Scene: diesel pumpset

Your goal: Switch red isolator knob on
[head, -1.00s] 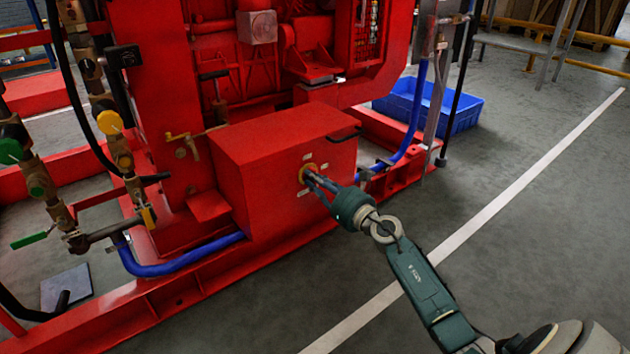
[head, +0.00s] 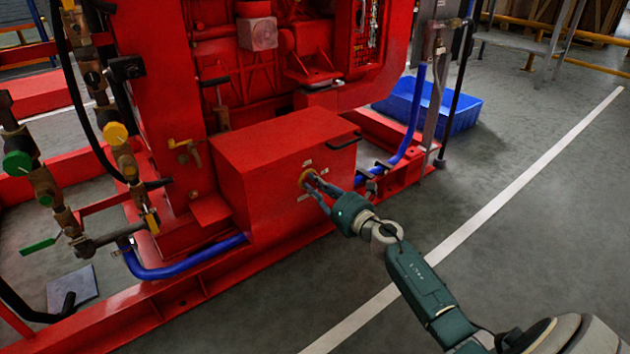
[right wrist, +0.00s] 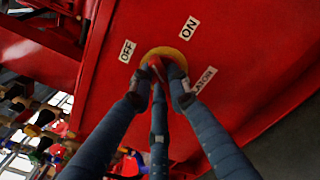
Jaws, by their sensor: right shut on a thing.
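The red isolator knob (right wrist: 156,66) shows in the right wrist view on a yellow round plate (right wrist: 165,52) on the red box (head: 265,165). An "OFF" label (right wrist: 127,50) is at the plate's upper left and an "ON" label (right wrist: 189,28) at its upper right. My right gripper (right wrist: 160,78) is shut on the knob, its fingers around it and hiding much of it. In the head view the right gripper (head: 311,183) reaches the box's front face; the yellow plate (head: 306,174) shows there, the knob is hidden. I cannot tell the knob's exact angle. My left gripper is out of view.
A black handle (head: 344,142) sticks out at the box's upper right edge. A blue hose (head: 413,125) runs to its right, with a blue crate (head: 460,110) behind. Valves and pipes (head: 40,180) stand at the left. The grey floor (head: 530,220) at right is clear.

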